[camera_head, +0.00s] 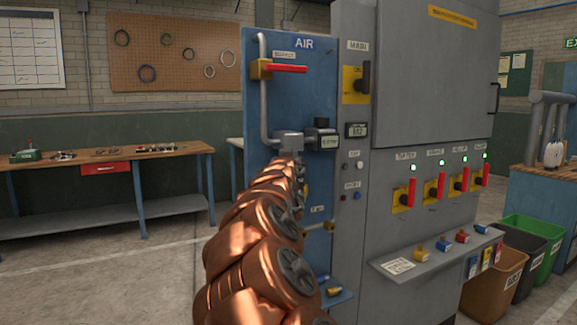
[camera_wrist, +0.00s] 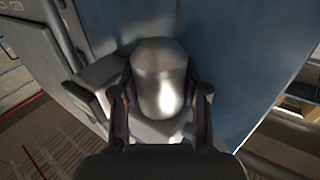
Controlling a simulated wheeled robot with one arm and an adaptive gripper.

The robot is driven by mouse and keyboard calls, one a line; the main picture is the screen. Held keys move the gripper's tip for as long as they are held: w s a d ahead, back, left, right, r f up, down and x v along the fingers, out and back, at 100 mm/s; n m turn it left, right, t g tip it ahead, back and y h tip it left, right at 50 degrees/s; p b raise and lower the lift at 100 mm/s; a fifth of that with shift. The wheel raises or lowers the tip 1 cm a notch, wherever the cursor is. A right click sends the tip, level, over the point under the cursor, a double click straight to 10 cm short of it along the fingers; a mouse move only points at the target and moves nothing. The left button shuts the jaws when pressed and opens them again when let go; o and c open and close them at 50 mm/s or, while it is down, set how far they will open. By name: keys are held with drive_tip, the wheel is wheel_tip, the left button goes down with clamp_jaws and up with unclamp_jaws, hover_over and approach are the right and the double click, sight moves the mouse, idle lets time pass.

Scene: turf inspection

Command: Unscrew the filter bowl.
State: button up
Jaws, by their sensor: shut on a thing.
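The filter bowl (camera_wrist: 160,80) shows in the wrist view as a rounded, shiny metal cup against the blue panel. My gripper (camera_wrist: 160,98) has one finger on each side of the bowl and is shut on it. A grey block, the filter's head (camera_wrist: 100,75), shows beside and behind the bowl. In the head view the grey filter head (camera_head: 288,140) sits on the blue AIR panel (camera_head: 262,195), at the lower end of a grey pipe. My copper-coloured arm reaches up to it there and hides the bowl and my gripper.
A red-handled valve (camera_head: 285,68) is above on the panel, and a dark-knobbed unit (camera_head: 321,135) is close right of the filter head. A grey cabinet (camera_head: 430,130) with red-handled switches stands to the right. A workbench (camera_head: 105,155) is at the left, with clear floor before it.

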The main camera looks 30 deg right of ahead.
drive_tip(key=shift+s+r+m+g+h+p, duration=0.1)
drive_tip(key=shift+r+m+g+h+p, duration=0.25)
drive_tip(key=shift+r+h+p, duration=0.3)
drive_tip(key=shift+f+m+g, duration=0.25)
drive_tip(key=shift+f, duration=0.1)
drive_tip(key=shift+r+h+b, duration=0.15)
drive_tip(key=shift+h+b, duration=0.1)
drive_tip(key=shift+b, duration=0.15)
drive_tip(key=shift+a+m+g+h+b, duration=0.1)
drive_tip(key=shift+m+g+h+b, duration=0.3)
drive_tip(key=shift+b, duration=0.1)
drive_tip(key=shift+f+g+b, duration=0.3)
drive_tip(key=shift+f+b, duration=0.05)
drive_tip(key=shift+w+m+g+h, duration=0.2)
drive_tip(key=shift+m+g+h, duration=0.1)
drive_tip(key=shift+m, duration=0.1)
drive_tip(key=shift+f+m+g+h, duration=0.25)
drive_tip(key=shift+m+g+h, duration=0.15)
drive_tip(key=shift+m+g, duration=0.1)
drive_tip(key=o, duration=0.9)
drive_tip(key=shift+s, duration=0.1)
drive_tip(key=o, duration=0.4)
